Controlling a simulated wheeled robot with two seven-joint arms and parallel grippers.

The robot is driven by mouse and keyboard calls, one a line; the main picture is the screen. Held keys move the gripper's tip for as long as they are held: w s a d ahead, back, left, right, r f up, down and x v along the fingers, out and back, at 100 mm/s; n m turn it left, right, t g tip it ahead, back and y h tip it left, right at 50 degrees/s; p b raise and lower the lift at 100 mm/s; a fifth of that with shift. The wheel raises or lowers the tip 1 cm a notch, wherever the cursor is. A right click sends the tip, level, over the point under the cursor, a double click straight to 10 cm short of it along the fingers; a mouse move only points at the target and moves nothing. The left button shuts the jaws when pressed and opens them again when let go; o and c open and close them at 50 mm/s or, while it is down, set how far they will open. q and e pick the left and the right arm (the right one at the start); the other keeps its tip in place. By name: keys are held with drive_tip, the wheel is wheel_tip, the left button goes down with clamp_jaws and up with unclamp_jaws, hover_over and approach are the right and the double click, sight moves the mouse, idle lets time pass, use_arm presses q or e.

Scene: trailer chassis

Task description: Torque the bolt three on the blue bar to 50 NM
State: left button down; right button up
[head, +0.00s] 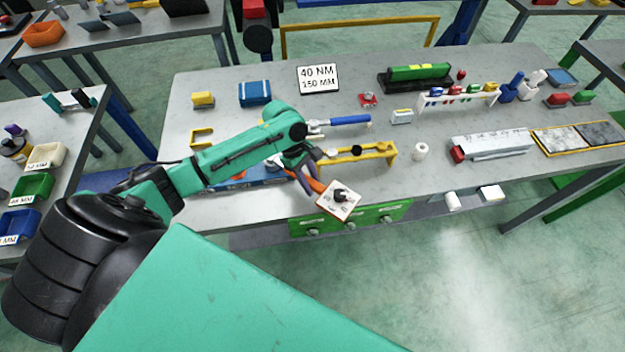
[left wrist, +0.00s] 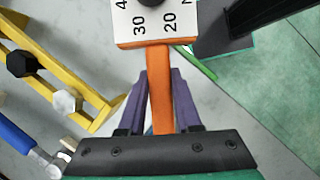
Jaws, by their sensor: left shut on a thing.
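My left gripper (head: 308,177) is shut on the orange handle (left wrist: 161,85) of a tool with a white dial plate (head: 339,200). In the left wrist view the plate (left wrist: 155,22) shows the numbers 20 and 30 and part of a black knob. The tool is over the front edge of the table. A blue bar (head: 268,178) lies on the table, partly hidden behind my left arm; its bolts cannot be made out. A yellow bar (head: 387,152) with a black and a white bolt stands just behind the tool. My right gripper is not in view.
A sign (head: 318,79) reads 40 NM, 150 MM. A blue-handled tool (head: 350,120) lies behind the yellow bar. A green drawer panel (head: 355,219) is under the table's front edge. A white rack (head: 458,100) and grey block (head: 491,144) stand at right.

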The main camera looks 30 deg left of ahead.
use_arm(q)
drive_tip(key=shift+s+a+m, duration=0.15)
drive_tip(key=shift+s+m, duration=0.45)
drive_tip(key=shift+s, duration=0.25)
drive_tip(key=shift+g, duration=0.3)
drive_tip(key=shift+s+a+m+g, duration=0.15)
drive_tip(key=shift+s+a+m, duration=0.05)
drive_tip(key=shift+s+m, duration=0.35)
drive_tip(key=shift+s+a+m+g, duration=0.15)
drive_tip(key=shift+s+a+m, duration=0.05)
drive_tip(key=shift+s+m, duration=0.3)
drive_tip(key=shift+s, duration=0.1)
drive_tip(key=shift+s+a+m+g+y, duration=0.35)
drive_tip(key=shift+s+a+m, duration=0.25)
drive_tip(key=shift+s+m, duration=0.3)
drive_tip(key=shift+s, duration=0.1)
drive_tip(key=shift+s+a+m+g+y, duration=0.25)
drive_tip(key=shift+s+a+m, duration=0.5)
drive_tip(key=shift+s+m, duration=0.1)
